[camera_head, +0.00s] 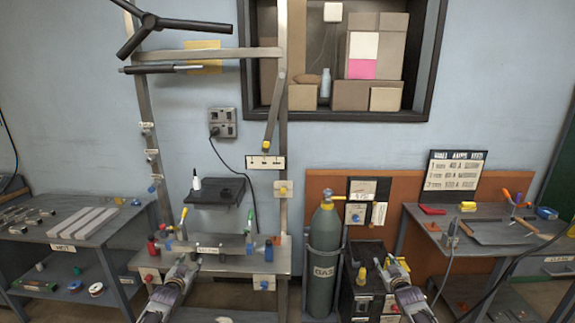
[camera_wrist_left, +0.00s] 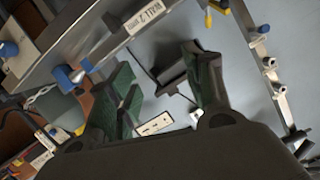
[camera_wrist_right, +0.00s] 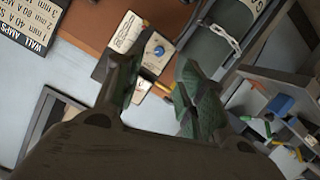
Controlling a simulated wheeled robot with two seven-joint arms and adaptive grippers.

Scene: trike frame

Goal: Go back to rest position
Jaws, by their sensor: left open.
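My left gripper (camera_head: 188,262) is low in the head view, in front of the metal frame's work shelf (camera_head: 225,264). In the left wrist view its two green-padded fingers (camera_wrist_left: 165,95) stand apart with nothing between them. My right gripper (camera_head: 391,268) is low in the head view, right of the grey gas cylinder (camera_head: 323,262) and in front of the dark cabinet. In the right wrist view its fingers (camera_wrist_right: 155,95) are apart and empty. Both forearms come up from the bottom edge of the head view.
A table with metal bars (camera_head: 82,222) stands at the left. A tool table (camera_head: 490,236) with a red block (camera_head: 432,209) stands at the right. A wall shelf holds cardboard boxes (camera_head: 350,95). A black tripod-like part (camera_head: 150,22) hangs at upper left.

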